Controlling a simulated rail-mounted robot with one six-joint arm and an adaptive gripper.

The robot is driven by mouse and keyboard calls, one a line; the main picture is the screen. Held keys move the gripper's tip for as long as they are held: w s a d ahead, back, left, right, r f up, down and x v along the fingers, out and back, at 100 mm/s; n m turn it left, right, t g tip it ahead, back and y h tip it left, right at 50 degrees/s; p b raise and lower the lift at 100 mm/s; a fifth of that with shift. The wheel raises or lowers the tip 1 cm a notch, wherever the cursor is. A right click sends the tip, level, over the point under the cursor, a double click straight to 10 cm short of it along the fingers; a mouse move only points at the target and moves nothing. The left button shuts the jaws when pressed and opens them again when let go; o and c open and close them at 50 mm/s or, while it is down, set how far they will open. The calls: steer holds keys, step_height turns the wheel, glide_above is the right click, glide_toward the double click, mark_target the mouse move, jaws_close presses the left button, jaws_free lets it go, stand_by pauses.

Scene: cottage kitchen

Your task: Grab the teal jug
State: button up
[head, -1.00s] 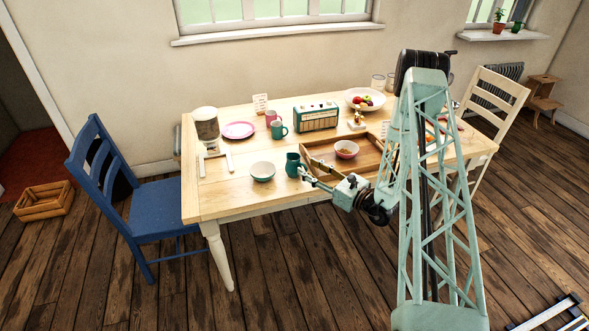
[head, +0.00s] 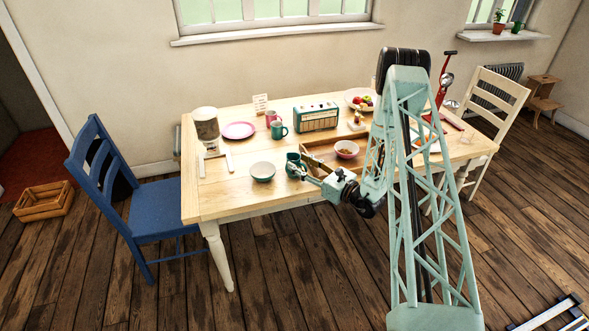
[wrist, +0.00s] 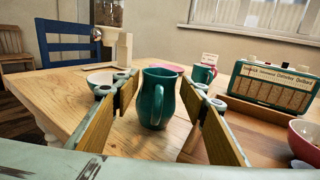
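The teal jug (wrist: 156,98) stands upright on the wooden table (wrist: 65,97), its handle towards the camera in the wrist view. In the head view the jug (head: 292,160) is near the table's front edge, just right of a bowl. My gripper (head: 302,172) is low over the table beside the jug. In the wrist view its two fingers (wrist: 160,93) are wide open, one on each side of the jug. The jug appears between or just beyond the fingertips; no contact shows.
A white-and-teal bowl (head: 263,171) sits close left of the jug. A wooden tray (head: 322,154) with a pink bowl (head: 347,148) is at its right. A teal mug (head: 279,128) and a radio (head: 316,117) stand behind. A blue chair (head: 150,210) is at the left.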

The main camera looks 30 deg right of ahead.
mark_target(288, 157)
steer(key=shift+x, duration=2.55)
steer(key=shift+a+f, duration=0.1)
steer(key=shift+f, duration=0.05)
steer(key=c, duration=0.9)
